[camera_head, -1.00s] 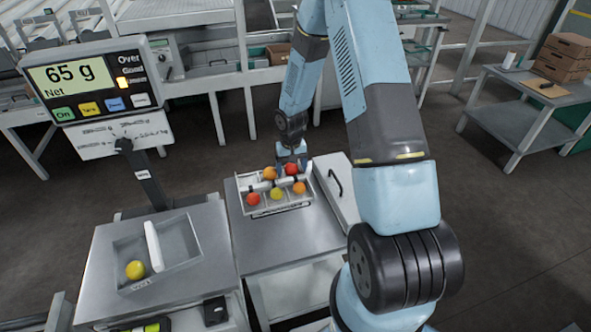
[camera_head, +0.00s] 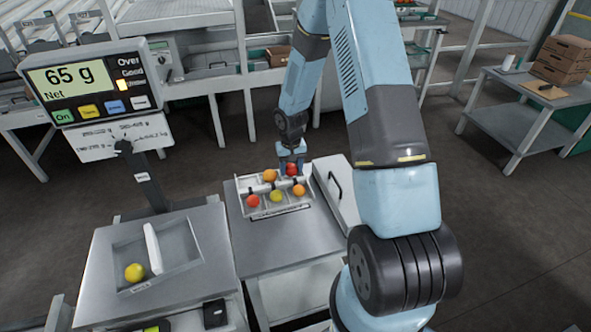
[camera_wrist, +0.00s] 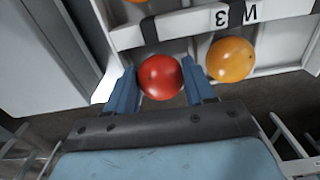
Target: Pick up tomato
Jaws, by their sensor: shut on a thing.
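A red tomato (camera_head: 291,169) is between the fingers of my gripper (camera_head: 291,163) at the tray's back right corner. In the wrist view the same red tomato (camera_wrist: 160,77) sits between both blue fingertips of my gripper (camera_wrist: 161,84), which is shut on it. The white divided tray (camera_head: 282,209) holds several other tomatoes: a red one (camera_head: 253,201), a yellow one (camera_head: 277,196) and two orange ones (camera_head: 299,190) (camera_head: 270,175). The wrist view shows an orange tomato (camera_wrist: 231,59) close beside the held one. Whether the held tomato clears the tray floor is hard to tell.
A scale (camera_head: 88,262) with a yellow tomato (camera_head: 134,272) in its pan stands at left; its display (camera_head: 63,83) reads 65 g. A white lidded box (camera_head: 338,188) with a black handle adjoins the tray on the right. The steel table (camera_head: 290,240) is clear in front.

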